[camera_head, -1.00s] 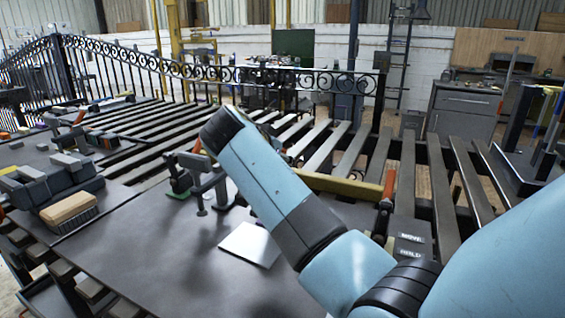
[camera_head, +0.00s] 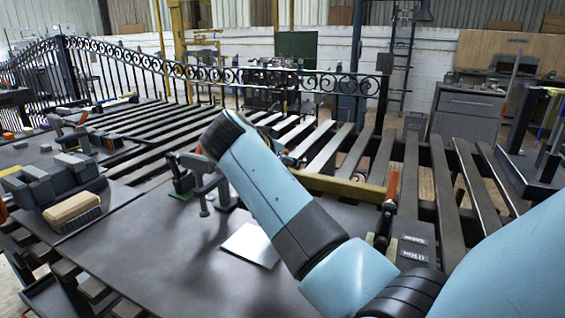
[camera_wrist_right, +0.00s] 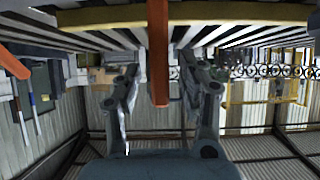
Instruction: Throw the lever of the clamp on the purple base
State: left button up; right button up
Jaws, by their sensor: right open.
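In the right wrist view, my right gripper (camera_wrist_right: 160,92) is open. An orange lever (camera_wrist_right: 158,50) stands between its two fingers, with a gap visible on both sides. A second orange bar (camera_wrist_right: 14,62) shows at the left edge. A clamp with an orange-red lever (camera_head: 392,184) stands upright at the right end of the yellow beam. I cannot make out the purple base. My left gripper is out of view.
The yellow beam (camera_head: 335,187) runs behind my arm; it also crosses the top of the wrist view (camera_wrist_right: 225,13). A pale plate (camera_head: 250,244) lies on the dark table (camera_head: 180,262). A brush (camera_head: 72,208) and grey blocks lie at left.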

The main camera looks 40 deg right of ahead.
notch_tip(320, 180, up, 10)
dwell(0.4)
